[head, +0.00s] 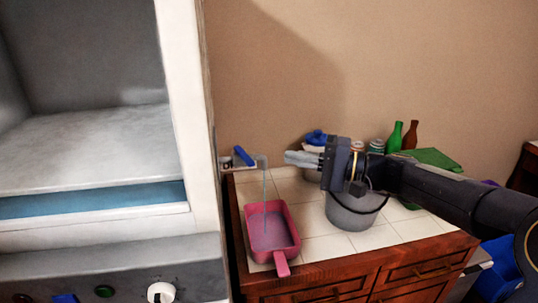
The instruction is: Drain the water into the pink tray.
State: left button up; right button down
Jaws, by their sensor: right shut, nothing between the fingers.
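The pink tray (293,235) sits on the tiled counter at its left end, with its handle pointing toward the front edge. A tap (258,161) with a blue lever (243,156) is above and behind it. A thin bluish stream of water (265,200) falls from the spout into the tray. My right gripper (287,157) reaches in from the right, shut and empty, a little to the right of the spout and apart from it. My left gripper is not in view.
A grey pot (352,219) stands under my right arm. A green bottle (395,138), a brown bottle (410,136), jars and a green cloth (434,158) are behind it. Bare tiles (325,243) lie right of the tray.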

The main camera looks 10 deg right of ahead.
aim_at(249, 157)
jog(key=a, duration=0.3)
jog(key=a+p, duration=0.1)
jog(key=a, duration=0.1)
jog(key=shift+w+a+r, duration=0.1)
jog(key=shift+w+a, duration=0.15)
jog(key=shift+w, duration=0.05)
jog(key=shift+s+a, duration=0.1)
jog(key=shift+a, duration=0.35)
jog(key=a+b, duration=0.1)
jog(key=b, duration=0.2)
jog(key=s+a+m+t+h+b, duration=0.1)
jog(key=b, duration=0.3)
jog(key=shift+s+t, duration=0.25)
jog(key=shift+t, duration=0.05)
jog(key=shift+d, duration=0.1)
